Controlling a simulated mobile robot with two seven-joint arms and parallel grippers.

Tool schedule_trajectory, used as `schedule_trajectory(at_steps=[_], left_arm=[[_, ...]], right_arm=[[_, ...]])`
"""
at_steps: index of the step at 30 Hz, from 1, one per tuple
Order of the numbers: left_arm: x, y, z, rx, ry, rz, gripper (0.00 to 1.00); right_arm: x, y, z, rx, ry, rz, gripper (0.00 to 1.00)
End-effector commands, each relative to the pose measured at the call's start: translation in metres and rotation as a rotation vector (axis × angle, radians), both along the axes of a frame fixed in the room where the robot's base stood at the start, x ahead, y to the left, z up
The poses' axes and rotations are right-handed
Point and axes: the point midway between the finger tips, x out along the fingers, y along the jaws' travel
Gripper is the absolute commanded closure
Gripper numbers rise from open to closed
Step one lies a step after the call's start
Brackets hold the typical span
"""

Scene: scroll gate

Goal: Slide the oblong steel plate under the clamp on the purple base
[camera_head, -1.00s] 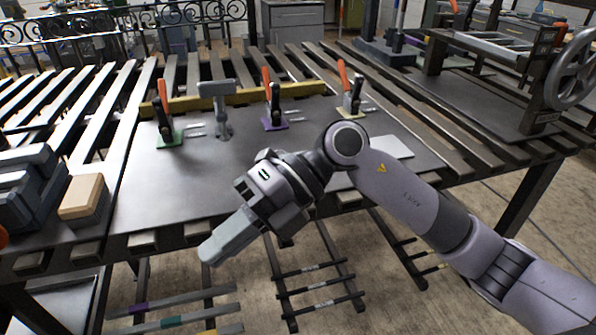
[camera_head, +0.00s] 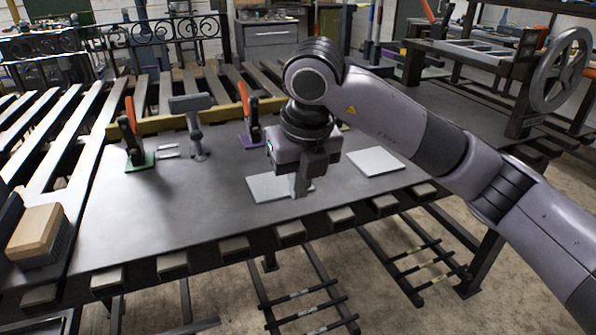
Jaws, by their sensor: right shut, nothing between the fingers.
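The purple base (camera_head: 250,141) carries a clamp with an orange handle (camera_head: 245,98) and stands towards the back of the dark table sheet, partly behind my right arm. A flat pale steel plate (camera_head: 265,188) lies in front of it, nearer the table's front edge; it looks longer than wide, but my gripper hides part of it. My right gripper (camera_head: 299,190) points down with its fingers shut and empty at the plate's right part. I cannot tell whether the fingertips touch the plate. My left gripper is out of view.
A squarer pale plate (camera_head: 376,162) lies to the right. A green-based clamp (camera_head: 140,161) and a grey hammer (camera_head: 193,118) stand to the left. A wooden-topped brush or block (camera_head: 36,232) is at far left. The sheet between plate and green base is clear.

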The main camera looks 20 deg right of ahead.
Motion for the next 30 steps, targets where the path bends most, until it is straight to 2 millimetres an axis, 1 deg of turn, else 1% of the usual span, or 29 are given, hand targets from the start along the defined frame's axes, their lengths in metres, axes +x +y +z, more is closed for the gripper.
schedule_trajectory(at_steps=[1,7,9,12,18,22,30], left_arm=[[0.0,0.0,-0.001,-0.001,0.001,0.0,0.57],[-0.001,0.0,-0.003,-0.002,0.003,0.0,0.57],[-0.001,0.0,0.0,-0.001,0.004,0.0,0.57],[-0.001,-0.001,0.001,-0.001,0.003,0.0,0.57],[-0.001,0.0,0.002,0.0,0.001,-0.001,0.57],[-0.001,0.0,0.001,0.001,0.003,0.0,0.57],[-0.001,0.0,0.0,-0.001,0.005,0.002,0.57]], right_arm=[[0.002,0.0,-0.013,0.0,0.005,-0.001,1.0],[0.013,0.0,-0.056,0.0,0.006,0.0,1.0],[0.022,0.002,-0.053,0.003,0.0,0.0,1.0],[0.033,0.001,-0.053,0.001,0.001,-0.001,1.0],[0.048,0.002,-0.053,0.001,0.0,0.002,1.0],[0.052,0.002,-0.053,0.001,0.0,0.002,1.0],[0.053,0.002,-0.053,0.001,0.0,0.003,1.0]])
